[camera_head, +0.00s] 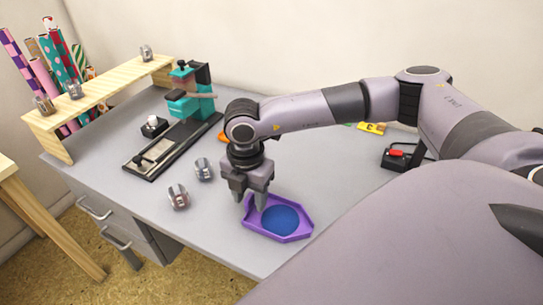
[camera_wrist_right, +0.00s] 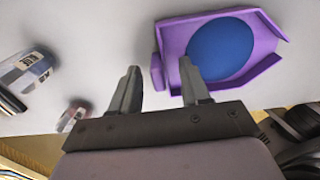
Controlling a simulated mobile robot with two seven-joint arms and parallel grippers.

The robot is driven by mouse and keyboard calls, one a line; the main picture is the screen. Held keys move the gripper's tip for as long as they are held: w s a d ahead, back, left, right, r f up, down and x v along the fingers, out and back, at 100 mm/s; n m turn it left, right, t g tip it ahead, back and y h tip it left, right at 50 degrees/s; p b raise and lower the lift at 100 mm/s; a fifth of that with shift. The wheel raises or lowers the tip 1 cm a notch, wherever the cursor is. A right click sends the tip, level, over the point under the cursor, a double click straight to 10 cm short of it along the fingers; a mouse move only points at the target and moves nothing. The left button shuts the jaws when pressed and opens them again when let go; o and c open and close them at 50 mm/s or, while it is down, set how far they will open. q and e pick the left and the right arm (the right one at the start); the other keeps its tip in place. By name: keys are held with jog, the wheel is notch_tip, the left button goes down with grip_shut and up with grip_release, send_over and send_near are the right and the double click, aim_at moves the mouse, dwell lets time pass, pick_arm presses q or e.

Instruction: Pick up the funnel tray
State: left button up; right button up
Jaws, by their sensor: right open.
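The funnel tray (camera_head: 302,228) is purple with a blue round area inside. It lies flat on the grey desk near the front edge. In the right wrist view the funnel tray (camera_wrist_right: 274,28) is at the upper right. My right gripper (camera_head: 252,205) points down at the tray's left side, and its fingers are apart and hold nothing. In the right wrist view my right gripper (camera_wrist_right: 160,90) has one finger over the tray's near left wall and the other outside it. Whether a finger touches the tray cannot be told. My left gripper is not in view.
Two metallic stamps (camera_head: 203,169) and (camera_head: 178,197) stand left of the gripper on the desk (camera_head: 330,175). A teal press (camera_head: 190,100) on a dark base is behind. A wooden shelf (camera_head: 100,92) is at the left. A black box with a red switch (camera_head: 396,153) is at the right.

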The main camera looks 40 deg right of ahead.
jog(key=shift+f, duration=0.4)
jog(key=c, duration=0.8)
jog(key=shift+c, duration=0.2)
jog(key=shift+r, duration=0.15)
